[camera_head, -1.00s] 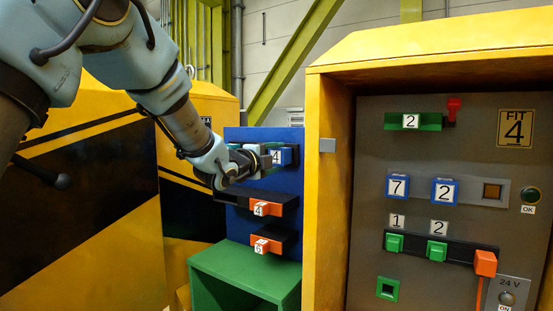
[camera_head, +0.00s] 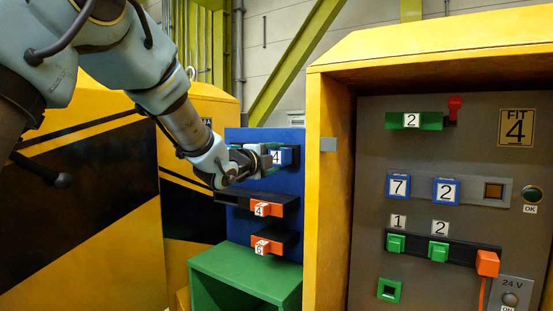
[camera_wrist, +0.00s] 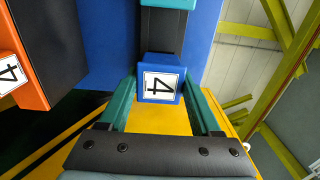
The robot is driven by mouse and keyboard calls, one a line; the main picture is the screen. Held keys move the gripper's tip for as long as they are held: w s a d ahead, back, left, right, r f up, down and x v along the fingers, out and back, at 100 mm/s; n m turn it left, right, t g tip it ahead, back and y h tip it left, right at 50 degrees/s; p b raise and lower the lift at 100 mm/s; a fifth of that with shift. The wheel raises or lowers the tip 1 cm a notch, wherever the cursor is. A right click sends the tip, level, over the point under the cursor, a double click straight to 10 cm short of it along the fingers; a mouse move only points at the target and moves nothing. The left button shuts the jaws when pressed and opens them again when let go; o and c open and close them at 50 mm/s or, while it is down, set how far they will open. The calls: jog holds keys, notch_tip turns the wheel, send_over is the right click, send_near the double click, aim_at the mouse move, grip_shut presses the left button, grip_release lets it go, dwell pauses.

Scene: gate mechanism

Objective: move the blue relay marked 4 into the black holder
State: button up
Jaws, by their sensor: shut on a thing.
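The blue relay marked 4 (camera_head: 278,157) is at the top shelf of a blue board, and it shows large in the wrist view (camera_wrist: 161,80). My gripper (camera_wrist: 164,100) is shut on it, one teal finger on each side. The relay's far end meets a dark shelf strip (camera_wrist: 165,38), and I see no clear gap there. In the head view my gripper partly hides the relay. On the cabinet panel, a grey strip (camera_head: 474,199) holds blue relays marked 7 (camera_head: 398,187) and 2 (camera_head: 446,191), with an empty square socket (camera_head: 494,191) at right. A black strip (camera_head: 462,252) sits below it.
Orange pieces marked 4 (camera_head: 267,209) and 6 (camera_head: 266,246) sit on lower shelves of the blue board. A green box (camera_head: 240,275) stands beneath. The yellow cabinet wall (camera_head: 326,200) stands between board and panel. Green pieces (camera_head: 438,250) and an orange plug (camera_head: 487,263) occupy the black strip.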

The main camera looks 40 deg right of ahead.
jog(key=shift+x, duration=0.8)
dwell(0.6)
jog(key=shift+d+r+b, duration=0.1)
jog(key=shift+r+b, duration=0.05)
jog(key=shift+b, duration=0.35)
jog(key=o, duration=1.5)
jog(key=b+v, duration=0.3)
jog(key=v, duration=0.7)
jog(key=shift+s+a, duration=0.1)
jog(key=shift+a, duration=0.3)
